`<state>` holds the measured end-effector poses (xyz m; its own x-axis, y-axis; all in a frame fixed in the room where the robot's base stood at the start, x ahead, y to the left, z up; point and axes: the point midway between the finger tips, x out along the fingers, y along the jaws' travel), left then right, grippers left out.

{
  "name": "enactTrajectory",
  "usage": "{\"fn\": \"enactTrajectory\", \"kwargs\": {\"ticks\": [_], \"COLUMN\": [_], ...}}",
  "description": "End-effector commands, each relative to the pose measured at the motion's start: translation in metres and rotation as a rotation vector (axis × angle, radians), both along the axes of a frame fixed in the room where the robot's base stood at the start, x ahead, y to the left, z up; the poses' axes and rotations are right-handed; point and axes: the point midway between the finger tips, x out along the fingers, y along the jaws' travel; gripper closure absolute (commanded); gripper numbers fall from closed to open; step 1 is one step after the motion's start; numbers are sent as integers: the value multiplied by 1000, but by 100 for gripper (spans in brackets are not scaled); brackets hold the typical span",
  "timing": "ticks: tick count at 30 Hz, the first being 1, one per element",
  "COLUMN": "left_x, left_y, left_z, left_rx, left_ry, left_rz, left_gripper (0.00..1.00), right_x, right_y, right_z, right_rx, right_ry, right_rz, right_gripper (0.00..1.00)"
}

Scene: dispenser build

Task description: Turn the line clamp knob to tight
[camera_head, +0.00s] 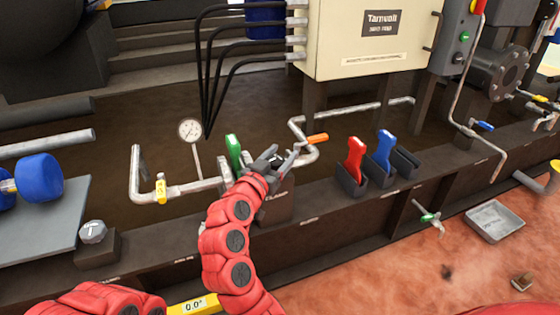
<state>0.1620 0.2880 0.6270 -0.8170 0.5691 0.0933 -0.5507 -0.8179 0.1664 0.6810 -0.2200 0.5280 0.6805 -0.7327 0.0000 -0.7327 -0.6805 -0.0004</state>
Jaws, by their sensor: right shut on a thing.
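The line clamp (276,207) is a dark labelled block on the front beam, at the middle of the head view. My right gripper (284,160) is right above it, its grey fingers shut on the clamp's knob. The knob is mostly hidden by the fingers and wrist, so I cannot tell its turn angle. A green-handled part (233,150) stands upright just left of the gripper. Only red links of my left arm show at the bottom left; its gripper is out of view.
A pipe with a yellow valve (160,188) and a gauge (190,130) lie to the left. An orange-handled pipe valve (317,138) is close right of the gripper. Red (355,158) and blue (383,150) handles stand in holders further right. A grey tray (494,221) lies on the floor.

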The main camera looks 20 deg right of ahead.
Motion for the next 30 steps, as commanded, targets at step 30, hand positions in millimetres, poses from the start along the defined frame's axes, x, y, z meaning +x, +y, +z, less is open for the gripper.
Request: {"fn": "enactTrajectory", "kwargs": {"ticks": [30], "left_x": [-4], "left_y": [-7], "left_z": [-27], "left_rx": [-14], "left_ry": [219], "left_rz": [171], "left_gripper": [50], "right_x": [-12], "right_y": [-7], "right_z": [-1], "right_rx": [-1], "right_ry": [3], "right_rz": [-441], "right_gripper": [97]}}
